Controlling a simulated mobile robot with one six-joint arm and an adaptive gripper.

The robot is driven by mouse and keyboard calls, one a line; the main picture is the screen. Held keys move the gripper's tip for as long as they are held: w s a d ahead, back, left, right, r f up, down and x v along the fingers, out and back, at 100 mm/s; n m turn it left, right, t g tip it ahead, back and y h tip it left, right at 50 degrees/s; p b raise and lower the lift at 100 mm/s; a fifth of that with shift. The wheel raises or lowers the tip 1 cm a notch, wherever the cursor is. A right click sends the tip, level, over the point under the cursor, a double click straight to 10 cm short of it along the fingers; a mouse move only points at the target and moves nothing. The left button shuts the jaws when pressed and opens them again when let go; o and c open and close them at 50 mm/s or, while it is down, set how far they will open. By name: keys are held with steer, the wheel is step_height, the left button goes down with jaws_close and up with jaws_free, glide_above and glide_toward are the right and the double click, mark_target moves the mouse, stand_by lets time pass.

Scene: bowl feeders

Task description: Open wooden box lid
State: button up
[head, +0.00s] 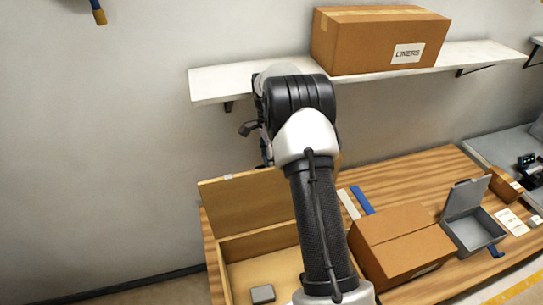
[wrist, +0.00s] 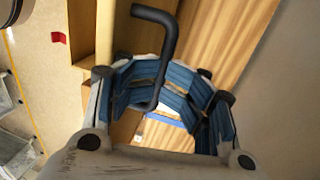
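The wooden box (head: 230,247) stands at the left end of the wooden table. Its lid (head: 235,200) is raised, standing up along the back side, and the inside of the box shows. A small grey block (head: 263,293) lies inside. My arm crosses in front of the box and covers part of the lid and right side. In the wrist view my gripper (wrist: 160,85) shows blue ridged finger pads. A black bent rod (wrist: 168,45) crosses in front of them; I cannot tell whether they touch it or how far they are closed.
A closed cardboard box (head: 402,243) stands right of the wooden box, with an open grey box (head: 470,237) beyond it. A white shelf (head: 225,82) with a carton labelled LINERS (head: 375,42) hangs on the wall above. A blue strip (head: 362,199) lies on the table.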

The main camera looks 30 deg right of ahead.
steer(key=v, duration=1.2)
